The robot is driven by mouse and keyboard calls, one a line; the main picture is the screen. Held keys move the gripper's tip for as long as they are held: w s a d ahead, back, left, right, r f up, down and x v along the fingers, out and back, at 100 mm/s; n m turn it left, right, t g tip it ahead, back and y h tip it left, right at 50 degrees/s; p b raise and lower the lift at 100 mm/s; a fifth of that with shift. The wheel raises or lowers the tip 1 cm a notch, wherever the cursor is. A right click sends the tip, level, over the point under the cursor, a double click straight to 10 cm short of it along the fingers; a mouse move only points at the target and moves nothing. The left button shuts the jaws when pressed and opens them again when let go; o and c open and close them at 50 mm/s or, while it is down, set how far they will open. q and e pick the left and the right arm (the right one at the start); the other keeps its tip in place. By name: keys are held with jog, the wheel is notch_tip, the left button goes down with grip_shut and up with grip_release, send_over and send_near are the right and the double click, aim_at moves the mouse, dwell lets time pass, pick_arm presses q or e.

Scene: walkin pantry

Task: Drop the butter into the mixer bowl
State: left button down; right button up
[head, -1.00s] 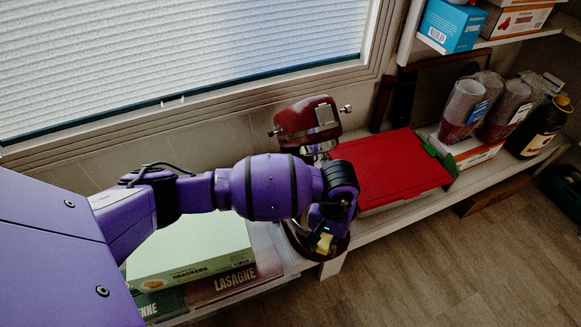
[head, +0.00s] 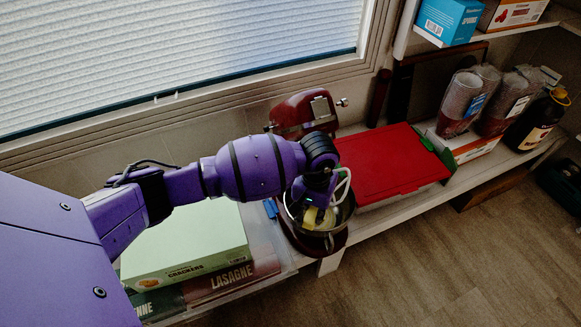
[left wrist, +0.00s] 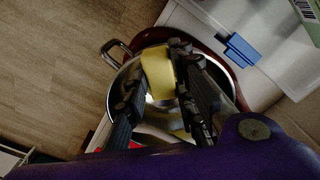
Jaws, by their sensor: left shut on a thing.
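The butter (left wrist: 158,74) is a yellow piece held between the fingers of my left gripper (left wrist: 155,95), which is shut on it. In the left wrist view it is over the opening of the steel mixer bowl (left wrist: 118,82); how far down it reaches I cannot tell. Another yellow patch shows lower in the bowl, possibly a reflection. In the head view the butter (head: 311,217) shows small and yellow under my left gripper (head: 318,205), above the bowl (head: 347,212). The dark red mixer (head: 299,112) stands behind with its head tilted up. My right gripper is not in view.
A red-lidded box (head: 385,163) stands right of the mixer on the white shelf. A green crackers box (head: 185,245) and a lasagne box (head: 232,279) lie to the left. A blue clip (left wrist: 240,50) is beside the mixer. Cups and a dark bottle (head: 541,122) stand farther right.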

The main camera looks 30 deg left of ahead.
aim_at(312, 215)
pick_arm(q)
jog(key=c, duration=1.5)
grip_release()
jog(key=shift+w, duration=0.15)
jog(key=shift+o, duration=0.2)
jog(key=shift+d+r, duration=0.1)
jog(key=shift+r, duration=0.2)
notch_tip(312, 215, up, 12)
jog(key=p, duration=0.2)
jog(key=shift+p, duration=0.4)
jog(key=shift+f, duration=0.1)
